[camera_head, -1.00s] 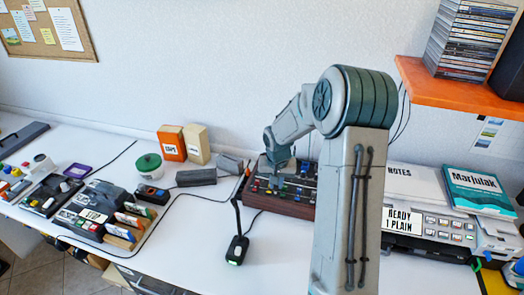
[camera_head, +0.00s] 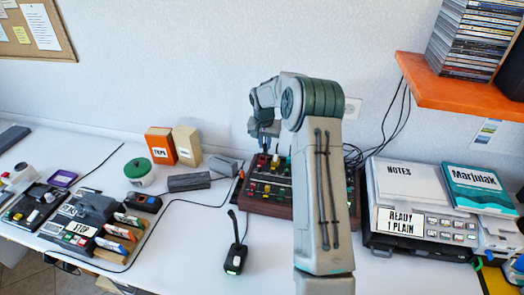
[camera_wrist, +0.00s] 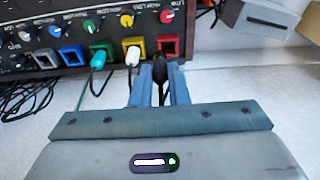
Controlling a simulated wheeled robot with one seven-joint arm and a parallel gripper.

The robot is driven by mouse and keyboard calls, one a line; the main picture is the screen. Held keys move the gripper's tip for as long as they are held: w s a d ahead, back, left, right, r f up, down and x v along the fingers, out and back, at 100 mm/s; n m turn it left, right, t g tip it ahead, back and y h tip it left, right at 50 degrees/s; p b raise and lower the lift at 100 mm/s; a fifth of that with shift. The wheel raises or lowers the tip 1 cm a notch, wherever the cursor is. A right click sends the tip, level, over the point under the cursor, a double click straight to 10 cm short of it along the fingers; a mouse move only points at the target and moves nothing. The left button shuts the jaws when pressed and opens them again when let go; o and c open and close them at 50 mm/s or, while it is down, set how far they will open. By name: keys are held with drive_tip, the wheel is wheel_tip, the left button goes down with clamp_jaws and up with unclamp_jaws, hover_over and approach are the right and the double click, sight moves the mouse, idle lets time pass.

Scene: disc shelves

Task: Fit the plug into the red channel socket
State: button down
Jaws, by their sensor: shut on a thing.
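The mixer (camera_head: 268,210), a dark panel with a wooden case and coloured knobs, stands on the desk below my gripper (camera_head: 263,146). In the wrist view its front row has grey, blue, green, yellow and red sockets. The red socket (camera_wrist: 168,44) looks empty. A teal plug (camera_wrist: 98,60) is in the green socket and a white plug (camera_wrist: 132,56) in the yellow one. My gripper (camera_wrist: 160,80) is shut on a black plug (camera_wrist: 160,68), apart from the panel by a small gap, in front of the yellow and red sockets. The plug's tip is hard to make out.
A black desk microphone (camera_head: 236,257) stands in front of the mixer. Grey blocks (camera_head: 190,182) and a lidded pot (camera_head: 139,172) lie left. An orange shelf (camera_head: 460,95) hangs at upper right. Loose cables (camera_wrist: 25,95) lie beside the mixer.

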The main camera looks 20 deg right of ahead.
drive_tip(key=shift+w+a+f, duration=0.15)
drive_tip(key=shift+w+f, duration=0.45)
drive_tip(key=shift+w, duration=0.3)
wheel_tip(320, 180, down, 4)
drive_tip(key=shift+f+b, duration=0.1)
drive_tip(key=shift+b, duration=0.85)
drive_tip(key=c, duration=1.4)
unclamp_jaws()
drive_tip(key=shift+r, duration=0.2)
drive_tip(key=s+a+r+n+b, duration=0.1)
drive_tip(key=s+a+r, duration=0.25)
drive_tip(key=r, duration=0.55)
drive_tip(key=s+a+r+n, duration=0.15)
drive_tip(key=s+r, duration=0.25)
drive_tip(key=r, duration=0.4)
drive_tip(key=s+a+r+n, duration=0.1)
drive_tip(key=s+a+r, duration=0.2)
drive_tip(key=s, duration=0.3)
drive_tip(key=s+a+r, duration=0.2)
drive_tip(key=s, duration=0.4)
drive_tip(key=s+a+f+n, duration=0.1)
drive_tip(key=s, duration=0.6)
drive_tip(key=s+a+f+n+t, duration=0.1)
drive_tip(key=s+a, duration=0.1)
drive_tip(key=s, duration=0.5)
drive_tip(key=s+a+f+n+y, duration=0.1)
drive_tip(key=s, duration=0.6)
drive_tip(key=shift+s+a+f+t, duration=0.1)
drive_tip(key=shift+s+a+t, duration=0.2)
drive_tip(key=shift+s, duration=0.1)
